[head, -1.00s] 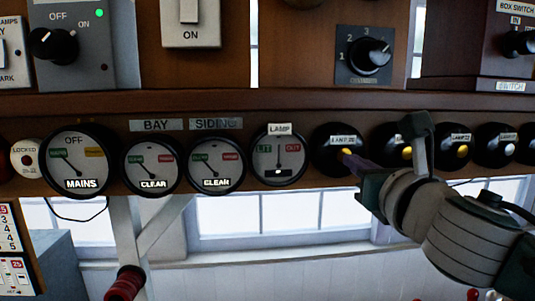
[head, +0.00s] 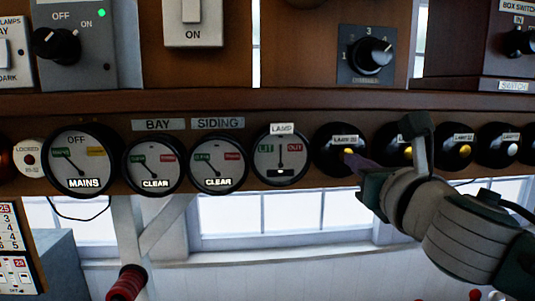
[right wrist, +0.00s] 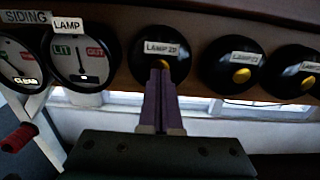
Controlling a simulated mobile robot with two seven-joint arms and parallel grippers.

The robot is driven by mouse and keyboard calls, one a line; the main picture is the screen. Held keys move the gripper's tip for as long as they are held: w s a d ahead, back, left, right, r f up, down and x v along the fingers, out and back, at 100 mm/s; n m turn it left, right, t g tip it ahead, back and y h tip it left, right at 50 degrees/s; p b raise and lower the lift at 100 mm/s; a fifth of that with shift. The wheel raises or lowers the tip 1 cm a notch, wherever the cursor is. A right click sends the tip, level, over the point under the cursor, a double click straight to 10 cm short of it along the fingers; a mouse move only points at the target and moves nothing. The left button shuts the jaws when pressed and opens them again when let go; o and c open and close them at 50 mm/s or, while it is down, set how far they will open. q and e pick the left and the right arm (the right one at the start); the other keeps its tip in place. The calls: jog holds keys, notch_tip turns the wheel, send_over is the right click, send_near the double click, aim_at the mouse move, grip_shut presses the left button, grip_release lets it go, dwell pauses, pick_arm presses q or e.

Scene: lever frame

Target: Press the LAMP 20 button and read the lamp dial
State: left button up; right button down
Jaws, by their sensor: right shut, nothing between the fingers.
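The LAMP 20 button is a round black housing (head: 328,152) with a yellow centre and a white label; it also shows in the right wrist view (right wrist: 148,42). My right gripper (head: 354,161) is shut and empty. In the right wrist view its purple fingertips (right wrist: 160,72) cover the lower part of the yellow centre; I cannot tell whether they touch it. The lamp dial (head: 281,160), marked LIT at left and OUT at right, is just left of the button. Its needle stands about upright between the two. Its small lower window is too small to read. My left gripper is not in view.
More black buttons with yellow (head: 458,151) or white centres stand close by on the right. Dials marked CLEAR (head: 217,163) and MAINS (head: 82,162) are on the left. A wooden shelf edge (head: 230,103) runs above. A red-handled lever (head: 127,283) stands lower left.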

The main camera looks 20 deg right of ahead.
jog(key=shift+x, duration=0.85)
jog(key=shift+v, duration=0.8)
jog(key=shift+s+p, duration=0.1)
jog(key=shift+p, duration=0.2)
jog(key=p+v, duration=0.1)
jog(key=v, duration=0.4)
